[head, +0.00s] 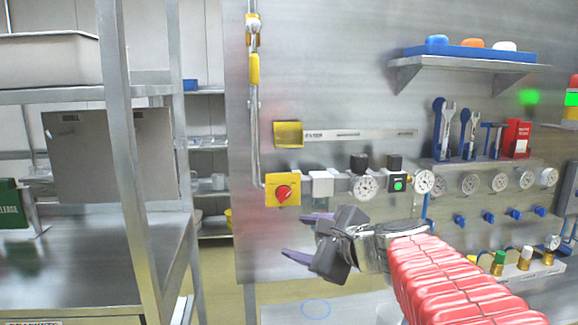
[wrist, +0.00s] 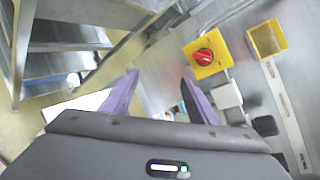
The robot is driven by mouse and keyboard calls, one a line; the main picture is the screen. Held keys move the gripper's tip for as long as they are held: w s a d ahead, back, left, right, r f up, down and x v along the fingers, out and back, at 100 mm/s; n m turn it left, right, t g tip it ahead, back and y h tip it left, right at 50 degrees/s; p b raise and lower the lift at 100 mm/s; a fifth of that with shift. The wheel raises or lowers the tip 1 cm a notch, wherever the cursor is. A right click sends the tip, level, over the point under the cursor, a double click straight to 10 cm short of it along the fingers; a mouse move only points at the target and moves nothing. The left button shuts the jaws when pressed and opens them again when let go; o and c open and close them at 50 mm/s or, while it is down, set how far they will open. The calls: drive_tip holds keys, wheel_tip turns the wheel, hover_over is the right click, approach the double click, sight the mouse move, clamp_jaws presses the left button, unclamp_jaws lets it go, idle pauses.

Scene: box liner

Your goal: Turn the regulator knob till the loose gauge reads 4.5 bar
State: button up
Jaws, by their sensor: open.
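My gripper (head: 297,238) is open and empty in front of the wall panel, below the air line. Its purple fingers (wrist: 159,82) point left in the head view and stand apart in the wrist view. On the line are a round gauge (head: 364,187) and a second gauge (head: 423,181); their readings are too small to tell. A black knob-like cap (head: 360,163) and another (head: 394,161) stand above the line; which is the regulator knob is unclear. My gripper touches none of these.
A yellow switch box with a red knob (head: 284,193) is at the line's left end; it also shows in the wrist view (wrist: 204,57). Metal shelving (head: 140,150) stands left. Wall gauges (head: 499,182), blue valves (head: 488,217) and a tool shelf (head: 470,62) are right.

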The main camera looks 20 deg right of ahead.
drive_tip(key=d+r+m+t+h, duration=0.2)
drive_tip(key=d+r+m, duration=0.3)
drive_tip(key=d, duration=0.5)
drive_tip(key=d+r+m+t+h, duration=0.1)
drive_tip(key=d+r+m+h, duration=0.3)
drive_tip(key=d+m, duration=0.4)
drive_tip(key=shift+d+r+m+t, duration=0.4)
drive_tip(key=shift+d+r, duration=0.15)
drive_tip(key=shift+d, duration=0.55)
